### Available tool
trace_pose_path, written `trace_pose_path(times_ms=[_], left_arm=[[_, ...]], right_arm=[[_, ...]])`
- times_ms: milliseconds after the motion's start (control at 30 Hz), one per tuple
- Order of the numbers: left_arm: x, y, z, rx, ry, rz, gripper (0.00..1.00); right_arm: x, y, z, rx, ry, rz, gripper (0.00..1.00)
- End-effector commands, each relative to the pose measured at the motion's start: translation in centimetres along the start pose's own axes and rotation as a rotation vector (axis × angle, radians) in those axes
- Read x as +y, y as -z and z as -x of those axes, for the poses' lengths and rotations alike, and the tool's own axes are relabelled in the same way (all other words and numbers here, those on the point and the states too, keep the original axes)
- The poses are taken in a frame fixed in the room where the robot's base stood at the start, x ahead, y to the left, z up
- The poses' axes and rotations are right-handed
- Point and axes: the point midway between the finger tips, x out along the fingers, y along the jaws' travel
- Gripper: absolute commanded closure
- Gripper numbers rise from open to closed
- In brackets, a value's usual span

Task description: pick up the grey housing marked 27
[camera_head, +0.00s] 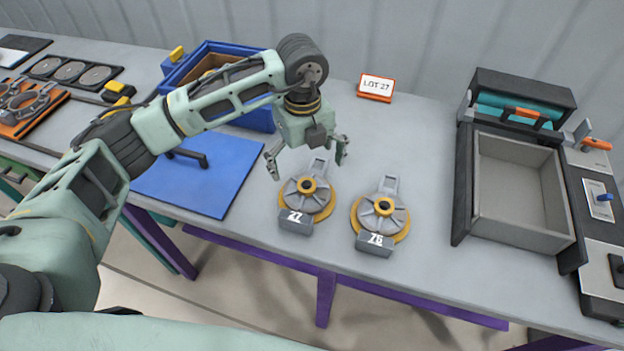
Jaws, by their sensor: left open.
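Two similar grey housings, each with a yellow ring and a number block, lie on the grey table. The housing marked 27 (317,195) is the left one; its block looks to read 27 or 22. The other housing (384,205) is just to its right, with a block that looks to read 26 or 76. My left gripper (308,166) is open and empty, above and slightly behind the left housing, with its fingers spread to either side. It appears apart from the housing. My right gripper is not in view.
An orange-edged sign reading LOT 27 (376,87) stands at the back. An open grey tray box (485,205) stands on the right. The table between the housings and this box is clear.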

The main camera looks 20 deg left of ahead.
Motion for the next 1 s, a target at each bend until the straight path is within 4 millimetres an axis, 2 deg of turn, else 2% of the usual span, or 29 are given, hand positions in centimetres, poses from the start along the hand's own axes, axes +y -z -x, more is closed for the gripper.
trace_pose_path(times_ms=[67, 133, 400, 500, 600, 700, 800, 900, 1000], left_arm=[[0.2, -0.1, -0.3, -0.003, -0.007, 0.004, 0.03], [0.2, -0.1, -0.9, -0.002, -0.009, 0.005, 0.03], [0.2, 0.6, -3.9, 0.000, -0.009, 0.002, 0.03], [0.1, 1.1, -5.4, 0.000, -0.009, 0.002, 0.03], [0.0, 1.0, -6.9, -0.001, -0.008, 0.004, 0.03], [0.0, 1.0, -7.6, -0.003, -0.005, 0.003, 0.03], [0.0, 0.9, -7.8, -0.004, -0.004, 0.002, 0.03], [0.0, 0.9, -7.8, -0.003, -0.004, 0.002, 0.03], [0.0, 0.9, -7.8, -0.003, -0.004, 0.002, 0.10]], right_arm=[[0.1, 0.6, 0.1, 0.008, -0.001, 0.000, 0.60], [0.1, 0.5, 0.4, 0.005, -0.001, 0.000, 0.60], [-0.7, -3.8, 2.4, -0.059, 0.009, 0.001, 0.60], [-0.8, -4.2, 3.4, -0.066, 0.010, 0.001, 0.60], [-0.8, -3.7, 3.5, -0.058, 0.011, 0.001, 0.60], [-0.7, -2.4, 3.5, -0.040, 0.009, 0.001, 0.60], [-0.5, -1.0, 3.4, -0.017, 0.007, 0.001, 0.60], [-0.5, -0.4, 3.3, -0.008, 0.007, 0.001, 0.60], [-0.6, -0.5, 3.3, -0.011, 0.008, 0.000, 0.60]])
